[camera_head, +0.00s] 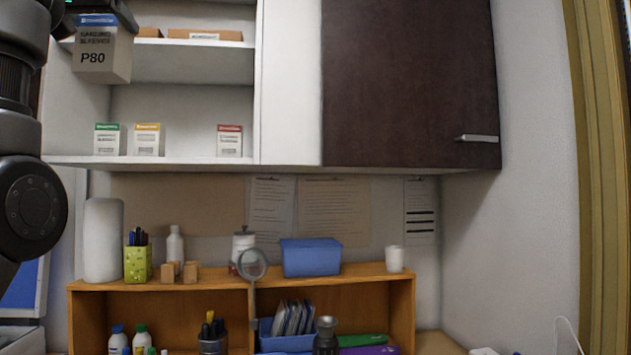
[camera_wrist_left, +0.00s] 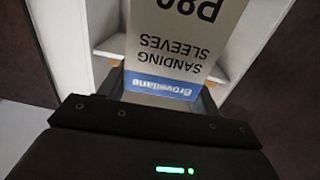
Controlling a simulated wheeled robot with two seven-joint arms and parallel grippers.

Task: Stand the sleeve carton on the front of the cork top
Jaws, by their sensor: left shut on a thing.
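The sleeve carton (camera_head: 101,56) is a pale box with a blue band and the print "P80", at the upper left of the head view. My left gripper (camera_head: 112,10) is shut on its upper end and holds it upright in the air, in front of the wall shelf. In the left wrist view the carton (camera_wrist_left: 183,40) sits between the fingers of my left gripper (camera_wrist_left: 160,98), its "SANDING SLEEVES" print upside down. I cannot make out a surface that is clearly the cork top. My right gripper is not in view.
Small cartons with green (camera_head: 109,140), yellow (camera_head: 149,139) and red (camera_head: 229,141) bands stand on the open wall shelf (camera_head: 190,160). A dark cupboard door (camera_head: 410,80) is at right. Below, a wooden rack (camera_head: 375,272) carries a blue box (camera_head: 310,258), a white cylinder (camera_head: 103,240) and bottles.

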